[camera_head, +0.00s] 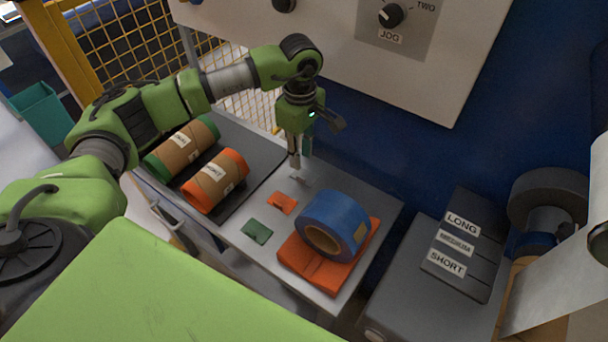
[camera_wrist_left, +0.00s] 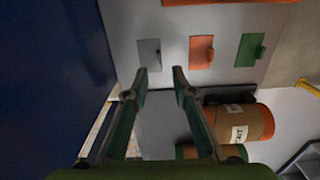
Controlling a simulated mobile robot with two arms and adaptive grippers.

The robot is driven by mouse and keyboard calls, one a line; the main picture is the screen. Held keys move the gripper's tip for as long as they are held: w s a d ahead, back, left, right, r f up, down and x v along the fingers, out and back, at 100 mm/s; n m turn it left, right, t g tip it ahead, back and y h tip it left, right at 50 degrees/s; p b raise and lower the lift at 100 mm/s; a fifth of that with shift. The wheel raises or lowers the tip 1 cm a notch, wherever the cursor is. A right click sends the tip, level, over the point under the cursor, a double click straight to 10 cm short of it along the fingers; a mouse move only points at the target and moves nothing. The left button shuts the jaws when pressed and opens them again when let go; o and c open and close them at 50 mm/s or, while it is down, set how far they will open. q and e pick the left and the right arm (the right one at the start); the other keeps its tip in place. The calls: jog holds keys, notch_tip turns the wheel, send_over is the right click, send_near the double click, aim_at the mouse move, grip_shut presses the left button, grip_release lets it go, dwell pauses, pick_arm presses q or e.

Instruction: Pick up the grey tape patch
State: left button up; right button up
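The grey tape patch (camera_head: 299,178) lies on the grey tabletop, at the back end of a row of patches. In the left wrist view the grey patch (camera_wrist_left: 149,51) lies flat with a small raised tab, just beyond the fingertips. My left gripper (camera_head: 295,163) points down close over it in the head view. In the left wrist view the left gripper (camera_wrist_left: 160,72) has its fingers apart with nothing between them. I cannot tell the exact gap to the patch. My right gripper is in neither view.
An orange patch (camera_head: 282,203) and a green patch (camera_head: 257,231) lie in the same row. A blue tape roll (camera_head: 323,222) sits on an orange folded cloth (camera_head: 300,263). Two labelled rollers (camera_head: 216,181) lie on a dark tray at left. The blue machine wall stands behind.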

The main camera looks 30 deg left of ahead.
aim_at(301, 177)
pick_arm(q)
notch_tip(301, 177, down, 3)
jog(key=shift+w, duration=0.15)
notch_tip(301, 177, down, 4)
jog(key=shift+a+f+p, duration=0.1)
jog(key=shift+p, duration=1.05)
jog(key=shift+f, duration=0.5)
grip_shut()
